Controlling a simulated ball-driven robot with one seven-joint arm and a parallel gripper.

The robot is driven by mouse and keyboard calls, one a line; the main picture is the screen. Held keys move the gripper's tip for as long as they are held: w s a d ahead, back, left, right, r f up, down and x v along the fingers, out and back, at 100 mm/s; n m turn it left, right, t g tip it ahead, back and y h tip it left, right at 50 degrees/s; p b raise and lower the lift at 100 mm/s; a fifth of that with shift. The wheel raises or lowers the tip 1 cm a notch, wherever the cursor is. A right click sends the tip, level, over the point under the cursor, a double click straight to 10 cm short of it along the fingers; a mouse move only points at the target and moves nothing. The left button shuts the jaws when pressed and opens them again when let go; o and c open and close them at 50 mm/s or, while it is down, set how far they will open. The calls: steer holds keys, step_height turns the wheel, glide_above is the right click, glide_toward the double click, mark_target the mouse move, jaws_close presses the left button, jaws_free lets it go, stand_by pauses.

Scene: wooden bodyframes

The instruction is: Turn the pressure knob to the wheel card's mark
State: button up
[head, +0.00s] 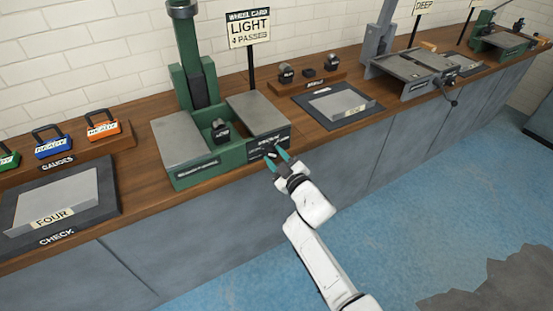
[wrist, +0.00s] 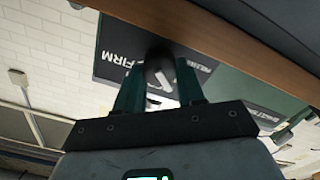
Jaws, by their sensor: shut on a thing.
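The wheel card (head: 249,28) stands on a post behind the green machine (head: 205,172) and reads "LIGHT 4 PASSES". The pressure knob (wrist: 157,66) is a dark, blurred shape on the black plate (wrist: 112,62) at the machine's front. On that plate, "FIRM" is readable, with a partly hidden word at its right. My gripper (head: 277,155) reaches the front right of the machine; in the wrist view its green fingers (wrist: 160,85) are shut on the knob, one on each side. The knob's pointer and the light mark cannot be made out.
The wooden counter (head: 143,128) runs along the tiled wall. A check plate (head: 60,204) and padlock-shaped gauges (head: 53,146) lie at left. A grey plate (head: 338,103) and another machine (head: 415,70) stand at right.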

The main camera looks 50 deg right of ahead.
steer(key=shift+n, duration=0.8)
steer(key=o, duration=1)
steer(key=shift+o, duration=0.2)
steer(key=v, duration=1.1)
steer(key=shift+p, duration=0.35)
steer(key=shift+w, duration=0.1)
